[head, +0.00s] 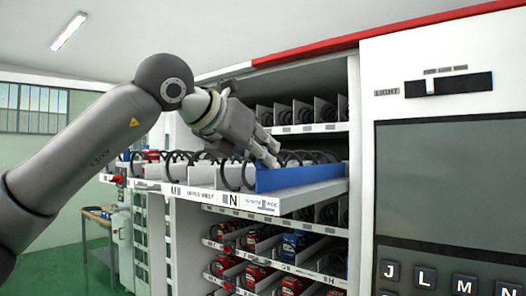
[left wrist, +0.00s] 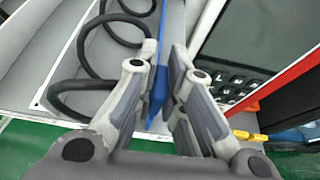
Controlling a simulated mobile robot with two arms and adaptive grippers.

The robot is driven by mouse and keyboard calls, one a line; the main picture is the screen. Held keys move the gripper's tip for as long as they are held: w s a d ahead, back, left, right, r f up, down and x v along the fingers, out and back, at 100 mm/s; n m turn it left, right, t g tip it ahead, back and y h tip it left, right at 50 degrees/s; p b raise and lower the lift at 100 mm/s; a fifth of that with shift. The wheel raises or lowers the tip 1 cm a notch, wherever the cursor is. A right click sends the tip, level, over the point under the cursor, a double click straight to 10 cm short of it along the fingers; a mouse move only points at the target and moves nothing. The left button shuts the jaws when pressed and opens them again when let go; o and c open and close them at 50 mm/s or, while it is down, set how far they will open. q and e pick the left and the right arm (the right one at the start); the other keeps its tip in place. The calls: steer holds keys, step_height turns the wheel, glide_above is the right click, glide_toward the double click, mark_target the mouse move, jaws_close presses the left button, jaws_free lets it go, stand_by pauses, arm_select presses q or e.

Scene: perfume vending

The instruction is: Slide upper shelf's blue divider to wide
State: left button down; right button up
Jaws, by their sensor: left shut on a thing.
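The upper shelf (head: 205,192) is pulled out of the vending machine, with labels along its white front edge. Its blue divider (head: 305,176) stands upright near the right end, beside black spiral coils. My left gripper (head: 270,153) reaches over the shelf from above, with its fingertips at the divider's front end. In the left wrist view my left gripper (left wrist: 160,82) is shut on the blue divider (left wrist: 157,98), one finger on each side of it. My fingers hide part of the divider in the head view. My right gripper is not in view.
Lower shelves hold red and blue packages (head: 292,243). The machine's panel (head: 450,180) with a screen, letter keys and a LIGHT slider (head: 431,87) stands to the right. Black coils (head: 180,160) fill the shelf left of the divider. A workbench (head: 98,215) stands far left.

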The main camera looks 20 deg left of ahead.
arm_select(q)
steer(key=d, duration=0.1)
steer(key=s+d+b, duration=0.1)
steer(key=d+b, duration=0.1)
steer(key=d, duration=0.1)
steer(key=shift+s+d, duration=0.1)
steer(key=shift+s, duration=0.2)
steer(key=shift+w, duration=0.1)
steer(key=c, duration=1.7)
jaws_free()
steer(key=shift+c, duration=0.2)
steer(key=shift+o, duration=1.1)
steer(key=shift+d, duration=0.15)
steer(key=shift+a, duration=0.2)
steer(key=shift+s+a+r, duration=0.15)
steer(key=shift+s, duration=0.2)
steer(key=v, duration=1.1)
steer(key=shift+s, duration=0.2)
